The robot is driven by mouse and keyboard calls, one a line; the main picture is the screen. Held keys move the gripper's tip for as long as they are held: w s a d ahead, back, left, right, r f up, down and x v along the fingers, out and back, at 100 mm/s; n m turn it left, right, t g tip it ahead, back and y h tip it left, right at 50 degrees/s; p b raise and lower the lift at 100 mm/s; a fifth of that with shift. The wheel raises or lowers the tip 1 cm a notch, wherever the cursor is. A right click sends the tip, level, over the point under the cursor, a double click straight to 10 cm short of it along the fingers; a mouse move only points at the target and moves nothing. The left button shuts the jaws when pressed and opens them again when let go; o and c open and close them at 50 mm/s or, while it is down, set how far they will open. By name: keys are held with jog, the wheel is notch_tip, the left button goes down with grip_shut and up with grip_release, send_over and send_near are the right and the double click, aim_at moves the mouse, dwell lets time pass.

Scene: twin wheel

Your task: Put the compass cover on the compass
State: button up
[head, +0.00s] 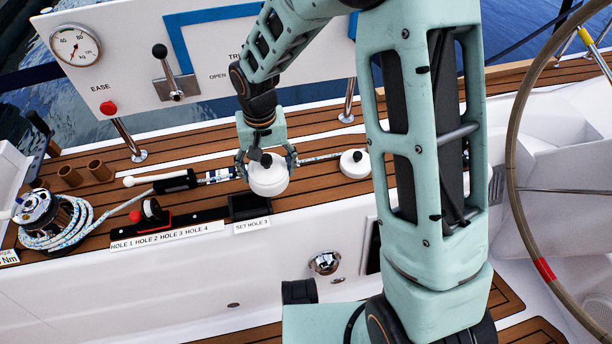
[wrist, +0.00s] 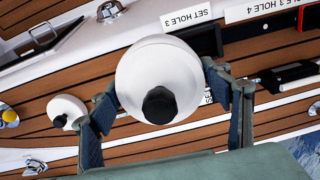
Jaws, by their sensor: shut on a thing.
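A white domed cover with a black knob (head: 268,178) is held in my gripper (head: 266,163), over the teak side deck. In the wrist view the cover (wrist: 160,65) fills the middle, with a finger of my gripper (wrist: 162,92) on either side of it. The fingers are shut on it. A smaller white round piece with a dark knob (head: 354,163) stands on the deck to the right; it also shows in the wrist view (wrist: 67,111). I cannot make out the compass for sure; it may be hidden under the cover.
A black open box labelled SET HOLE 3 (head: 262,204) lies just in front of the held cover. A winch with rope (head: 45,215), a white-ended handle (head: 160,180) and brown cups (head: 99,170) are to the left. A panel with a gauge (head: 75,45) stands behind; a steering wheel (head: 513,150) is right.

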jog(key=w+d+f+b, duration=0.1)
jog(key=w+d+f, duration=0.3)
jog(key=w+d+f+b, duration=0.2)
jog(key=w+d+f, duration=0.3)
jog(key=shift+w, duration=0.25)
jog(key=shift+w+d+f+b, duration=0.2)
jog(key=shift+f+b, duration=0.15)
jog(key=shift+f, duration=0.55)
jog(key=shift+w+d+f+b, duration=0.15)
jog(key=shift+f+b, duration=0.15)
jog(key=shift+f, duration=0.6)
jog(key=shift+f, duration=0.1)
jog(key=shift+f, duration=0.15)
jog(key=o, duration=1.2)
jog(key=shift+c, duration=0.2)
